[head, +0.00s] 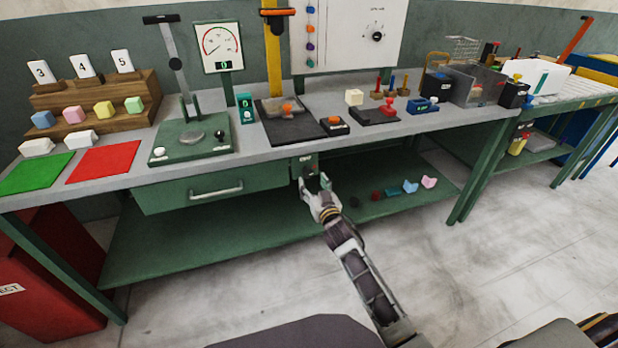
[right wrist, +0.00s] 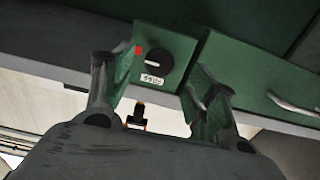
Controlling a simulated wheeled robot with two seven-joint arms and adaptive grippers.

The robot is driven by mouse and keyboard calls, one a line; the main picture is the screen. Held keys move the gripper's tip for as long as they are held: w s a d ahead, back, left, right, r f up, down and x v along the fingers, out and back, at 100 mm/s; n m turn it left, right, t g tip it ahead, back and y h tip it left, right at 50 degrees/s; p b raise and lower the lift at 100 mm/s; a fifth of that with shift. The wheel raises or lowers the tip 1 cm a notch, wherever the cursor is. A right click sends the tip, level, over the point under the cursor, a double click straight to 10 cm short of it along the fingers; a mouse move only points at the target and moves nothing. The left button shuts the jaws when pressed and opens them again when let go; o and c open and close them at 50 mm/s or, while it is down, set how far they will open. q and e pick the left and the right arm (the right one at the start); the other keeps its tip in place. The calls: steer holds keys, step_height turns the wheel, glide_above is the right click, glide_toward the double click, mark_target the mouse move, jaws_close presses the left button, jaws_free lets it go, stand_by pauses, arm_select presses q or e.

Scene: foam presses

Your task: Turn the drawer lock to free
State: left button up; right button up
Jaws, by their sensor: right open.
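The drawer lock (head: 307,160) is a small green box under the bench's front edge, just right of the green drawer (head: 216,190). In the right wrist view the lock's dark round knob (right wrist: 155,62) sits above a small white label, with a red mark at its upper left. My right gripper (head: 315,184) is open just in front of the lock. In its wrist view the two fingers (right wrist: 165,83) stand apart, one on each side of the knob's line, with nothing between them. My left gripper is not in view.
The drawer with its metal handle (head: 216,189) appears closed. The grey bench top (head: 225,165) overhangs the lock. A green lower shelf (head: 190,245) holds several small coloured pieces at its right. A green press base (head: 192,140) stands above the drawer. The floor in front is clear.

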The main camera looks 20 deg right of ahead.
mark_target(309, 175)
steer(key=shift+w, duration=0.75)
steer(key=shift+w+b, duration=0.4)
steer(key=shift+w, duration=1.15)
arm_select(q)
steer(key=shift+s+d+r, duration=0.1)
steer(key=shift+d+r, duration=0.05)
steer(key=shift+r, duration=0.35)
arm_select(e)
steer(key=shift+w, duration=0.15)
steer(key=c, duration=0.7)
steer(key=shift+c, duration=1.6)
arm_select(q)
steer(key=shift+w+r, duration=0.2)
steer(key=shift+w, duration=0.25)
